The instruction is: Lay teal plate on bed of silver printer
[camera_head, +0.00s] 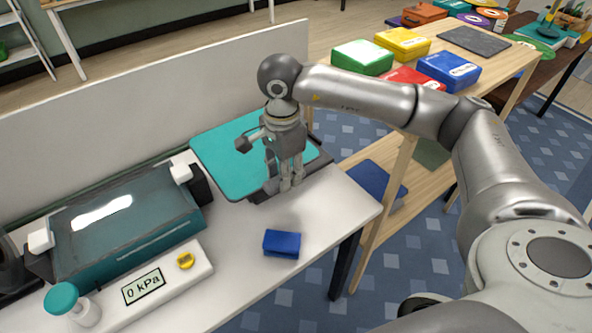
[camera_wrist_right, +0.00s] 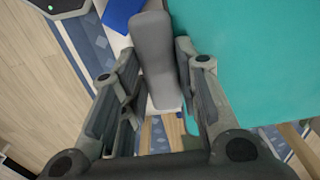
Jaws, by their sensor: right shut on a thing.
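The teal plate (camera_head: 225,160) is a flat, round-cornered sheet at the back right of the white table. My right gripper (camera_head: 290,186) points down at its near right edge, with its fingers shut on a grey tab there. In the right wrist view the grey tab (camera_wrist_right: 155,60) stands between the fingers, with the teal plate (camera_wrist_right: 265,60) beside it. A dark grey flat base (camera_head: 312,166) shows partly under the plate. I cannot tell whether plate and base touch, or whether this base belongs to the silver printer. My left gripper is not in view.
A dark teal-topped machine (camera_head: 130,225) and a white panel reading 0 kPa (camera_head: 165,283) stand at the left. A blue block (camera_head: 282,244) lies near the front edge. A low partition (camera_head: 150,100) runs behind. Colored boxes (camera_head: 402,42) sit on a wooden table.

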